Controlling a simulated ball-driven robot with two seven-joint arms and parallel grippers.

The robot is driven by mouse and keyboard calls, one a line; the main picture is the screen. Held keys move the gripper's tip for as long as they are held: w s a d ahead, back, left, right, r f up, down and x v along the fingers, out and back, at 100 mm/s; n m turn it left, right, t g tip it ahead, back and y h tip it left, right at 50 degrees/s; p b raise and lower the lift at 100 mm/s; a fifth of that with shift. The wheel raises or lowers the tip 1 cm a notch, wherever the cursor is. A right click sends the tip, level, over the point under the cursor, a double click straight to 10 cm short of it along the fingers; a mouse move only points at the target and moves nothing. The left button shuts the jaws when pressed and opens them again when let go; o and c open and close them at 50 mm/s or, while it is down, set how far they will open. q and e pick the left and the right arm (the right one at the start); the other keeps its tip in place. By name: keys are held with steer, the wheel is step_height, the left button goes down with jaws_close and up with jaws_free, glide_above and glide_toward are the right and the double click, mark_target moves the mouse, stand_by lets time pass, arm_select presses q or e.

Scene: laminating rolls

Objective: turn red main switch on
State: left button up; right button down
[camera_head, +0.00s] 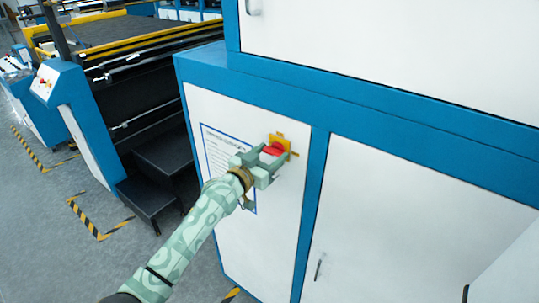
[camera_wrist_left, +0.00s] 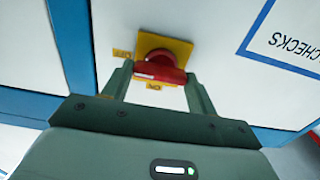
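The red main switch (camera_head: 273,149) is a knob on a yellow plate (camera_head: 280,139) on the white cabinet panel. In the left wrist view the red switch (camera_wrist_left: 159,69) has a bar-shaped handle lying left to right, with small yellow labels at the plate's left and lower edges. The lower label (camera_wrist_left: 153,86) reads ON. My left gripper (camera_head: 269,163) is at the switch. In the wrist view its two fingers (camera_wrist_left: 158,80) stand apart, one at each end of the red handle. Whether they press on it is not clear. My right gripper is not in view.
A printed checks sheet (camera_head: 217,150) is on the panel beside the switch. Blue frames border the white panels, and a door handle (camera_head: 319,266) is at the lower middle. Black steps (camera_head: 150,196) and striped floor markings (camera_head: 85,219) are at left. Grey floor is open at lower left.

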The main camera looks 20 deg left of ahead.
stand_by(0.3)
arm_select(q)
steer(key=shift+n, duration=0.4)
steer(key=shift+n+p, duration=0.6)
steer(key=shift+n, duration=0.5)
steer(key=n+p, duration=0.1)
steer(key=n, duration=0.4)
steer(key=shift+a, duration=0.1)
steer(key=n, duration=0.5)
steer(key=shift+f+p, duration=0.1)
steer(key=shift+p, duration=0.25)
steer(key=n, duration=0.4)
steer(key=shift+f+n, duration=0.1)
steer(key=shift+n, duration=0.3)
steer(key=o, duration=1)
